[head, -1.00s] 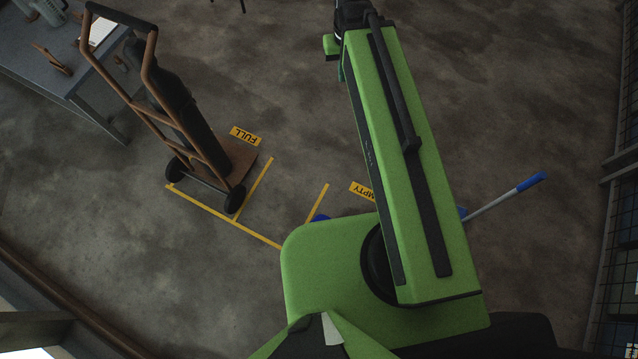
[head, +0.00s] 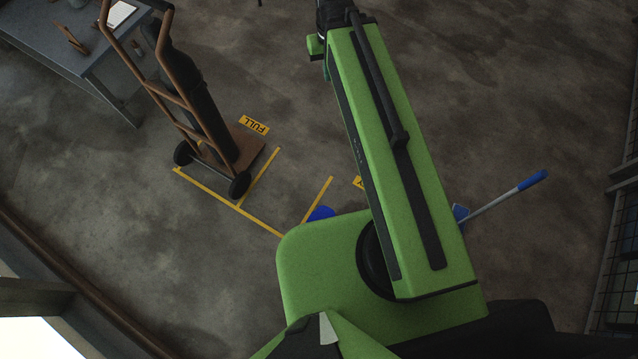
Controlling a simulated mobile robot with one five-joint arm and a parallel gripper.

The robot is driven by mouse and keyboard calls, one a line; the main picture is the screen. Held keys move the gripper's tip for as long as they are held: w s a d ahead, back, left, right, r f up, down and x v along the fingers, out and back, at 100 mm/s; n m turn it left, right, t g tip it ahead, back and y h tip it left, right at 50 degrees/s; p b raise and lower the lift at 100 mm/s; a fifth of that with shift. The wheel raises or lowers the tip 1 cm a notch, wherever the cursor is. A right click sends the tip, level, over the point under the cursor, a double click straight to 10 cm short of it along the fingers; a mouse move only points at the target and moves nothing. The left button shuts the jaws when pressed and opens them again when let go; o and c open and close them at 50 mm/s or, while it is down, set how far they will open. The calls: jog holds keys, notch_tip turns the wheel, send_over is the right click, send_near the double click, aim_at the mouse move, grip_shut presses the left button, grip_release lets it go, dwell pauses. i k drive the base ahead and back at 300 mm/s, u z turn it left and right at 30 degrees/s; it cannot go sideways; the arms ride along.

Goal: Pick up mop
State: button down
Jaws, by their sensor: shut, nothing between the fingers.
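The mop (head: 503,200) lies on the floor to the right of my arm. Its pale handle has a blue grip at the upper right end. A blue piece (head: 460,212) shows at its lower left end, at the edge of my green arm, which hides what lies beyond. My arm reaches up to the top edge of the picture, and my gripper is not in view.
A brown hand truck (head: 190,130) with a dark cylinder stands at the left, near yellow floor lines (head: 225,208) and a FULL label (head: 255,125). A blue object (head: 320,214) is partly hidden behind my body. A grey table (head: 75,50) stands upper left. Mesh fencing (head: 615,250) runs along the right.

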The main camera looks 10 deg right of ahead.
aim_at(461, 213)
jog(key=u, duration=0.45)
jog(key=k, duration=1.5)
jog(key=z, duration=0.65)
